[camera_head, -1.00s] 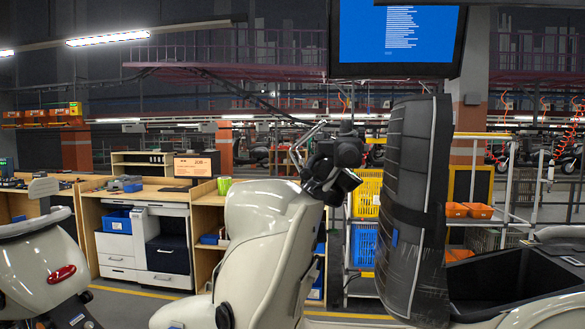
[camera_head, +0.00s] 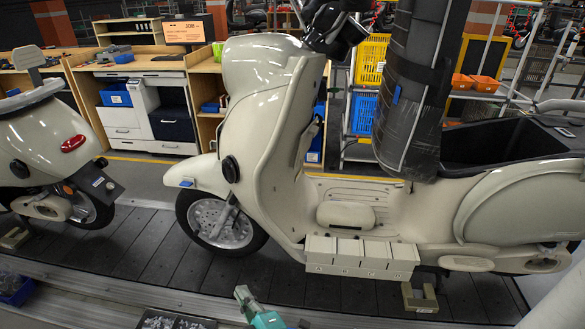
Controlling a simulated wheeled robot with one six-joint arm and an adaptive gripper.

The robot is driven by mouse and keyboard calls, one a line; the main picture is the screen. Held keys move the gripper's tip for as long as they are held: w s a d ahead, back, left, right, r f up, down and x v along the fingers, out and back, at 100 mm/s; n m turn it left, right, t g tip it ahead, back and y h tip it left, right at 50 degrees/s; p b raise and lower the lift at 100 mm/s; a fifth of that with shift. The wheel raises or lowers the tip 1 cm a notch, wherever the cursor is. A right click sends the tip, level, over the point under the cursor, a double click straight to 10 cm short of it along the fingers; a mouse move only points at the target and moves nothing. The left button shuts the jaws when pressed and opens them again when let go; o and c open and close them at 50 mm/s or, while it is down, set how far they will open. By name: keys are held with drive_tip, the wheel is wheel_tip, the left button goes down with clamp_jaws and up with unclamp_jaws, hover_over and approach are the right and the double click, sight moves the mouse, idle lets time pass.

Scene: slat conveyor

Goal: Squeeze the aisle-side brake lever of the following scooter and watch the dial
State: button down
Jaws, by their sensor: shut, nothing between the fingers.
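A cream scooter (camera_head: 265,130) stands upright on the slat conveyor, side-on, its front wheel (camera_head: 215,222) at the left. Its dark handlebar area (camera_head: 335,22) is at the top edge and partly cut off. A thin silver bar, possibly a brake lever, rises there; I cannot tell which side it is on. No dial face can be made out. Another cream scooter (camera_head: 45,140) stands ahead at the left, only its rear showing. I cannot make out my gripper in this view.
A black wrapped seat-like part (camera_head: 412,90) stands on the scooter behind the handlebar. A row of pale lettered boxes (camera_head: 362,257) sits along its footboard. A teal object (camera_head: 262,318) and a black parts tray (camera_head: 175,320) are at the bottom edge. Dark slats (camera_head: 145,245) lie between the scooters.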

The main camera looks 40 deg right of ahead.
drive_tip(key=w+d+r+h, duration=0.25)
drive_tip(key=w+r, duration=0.25)
drive_tip(key=r, duration=0.4)
drive_tip(key=w+d+r+m+g+h, duration=0.1)
drive_tip(key=w+r+h, duration=0.25)
drive_tip(key=r, duration=0.55)
drive_tip(key=w+d+r+h, duration=0.1)
drive_tip(key=w+r+h, duration=0.2)
drive_tip(key=w+r, duration=0.45)
drive_tip(key=s+d+r+m+g+h, duration=0.1)
drive_tip(key=s+r+m+g, duration=0.1)
drive_tip(key=r, duration=0.7)
drive_tip(key=s+d+r+m+g+h, duration=0.1)
drive_tip(key=s+r, duration=0.4)
drive_tip(key=r, duration=0.5)
drive_tip(key=s+d+r+m+g+h, duration=0.1)
drive_tip(key=s+d+r+m+g, duration=0.1)
drive_tip(key=r, duration=0.8)
drive_tip(key=s+m+g, duration=0.1)
drive_tip(key=s+g, duration=0.1)
drive_tip(key=g, duration=0.1)
drive_tip(key=shift+d+g+h, duration=0.15)
drive_tip(key=shift+g+h, duration=0.15)
drive_tip(key=shift+d, duration=0.1)
drive_tip(key=d+f, duration=0.1)
drive_tip(key=d, duration=1)
drive_tip(key=shift+w+d+f, duration=0.15)
drive_tip(key=shift+w+d, duration=0.05)
drive_tip(key=shift+w, duration=0.2)
